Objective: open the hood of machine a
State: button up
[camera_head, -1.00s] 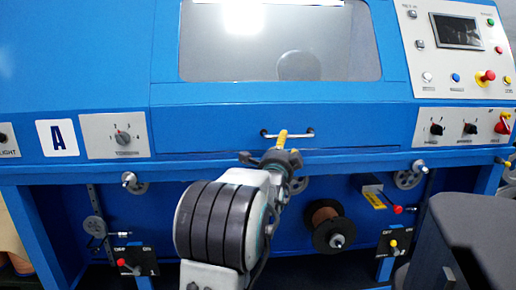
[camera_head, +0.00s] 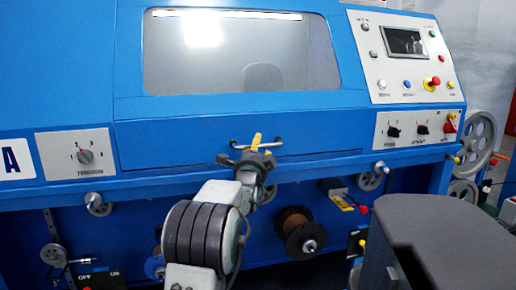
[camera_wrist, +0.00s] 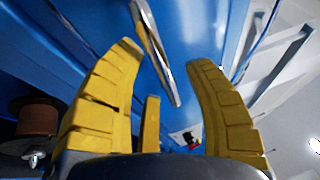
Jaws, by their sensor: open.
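Machine a is the blue cabinet with the sign "A" (camera_head: 14,158) at its left. Its hood (camera_head: 190,140) is down and has a wide window (camera_head: 230,50). The metal bar handle (camera_head: 277,143) is on the hood's lower front. My gripper (camera_head: 256,140) is in front of the handle, its yellow fingers over the handle's middle in the head view. In the wrist view, my gripper (camera_wrist: 166,56) is open, and the handle (camera_wrist: 155,50) shows between and beyond its fingertips. No finger is seen closed on the bar; I cannot tell whether any finger touches it.
A control panel with a screen (camera_head: 404,41) and a red button is at the upper right. A knob panel (camera_head: 78,153) is at the left. Below the hood are pulleys and a copper-coloured spool (camera_head: 292,225). A dark grey block (camera_head: 440,235) stands at the lower right.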

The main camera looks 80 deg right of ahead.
jog(key=shift+d+r, duration=0.1)
jog(key=shift+d, duration=0.45)
jog(key=shift+c, duration=0.2)
grip_shut()
